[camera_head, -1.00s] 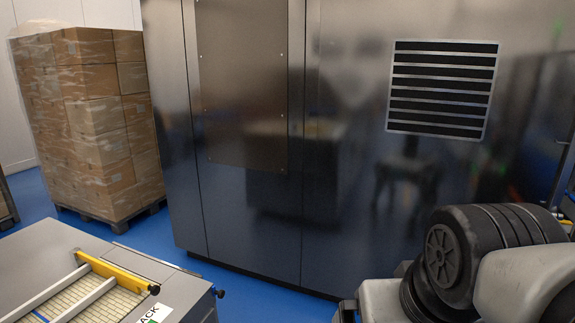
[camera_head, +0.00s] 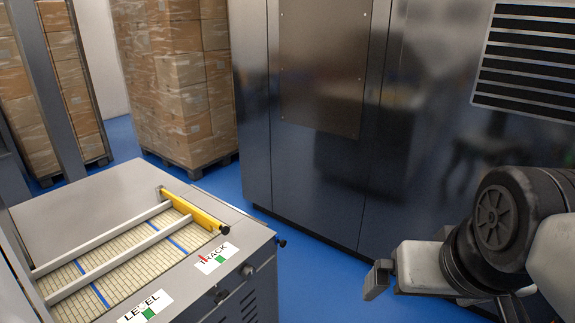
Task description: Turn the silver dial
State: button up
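A conveyor machine (camera_head: 110,190) with a belt stands at the lower left. Its front side carries a small round knob (camera_head: 248,270) below the label with "TRACK" lettering; it may be the silver dial, but it is too small to be sure. My arm shows at the right, with a black ribbed joint and pale links. A small grey piece at its left end looks like part of my gripper (camera_head: 378,280). It is over the blue floor, to the right of the machine and apart from it. Its fingers cannot be made out clearly.
A yellow bar (camera_head: 195,211) and white rails lie over the belt. A black knob (camera_head: 282,242) sticks out at the machine's right corner. A large metal cabinet (camera_head: 320,120) stands behind, and wrapped boxes (camera_head: 178,85) on a pallet stand at the back left. Blue floor (camera_head: 320,285) is free between machine and arm.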

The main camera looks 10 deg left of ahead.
aim_at(249, 272)
jog(key=u, duration=0.75)
jog(key=i+j, duration=0.1)
jog(key=j, duration=0.25)
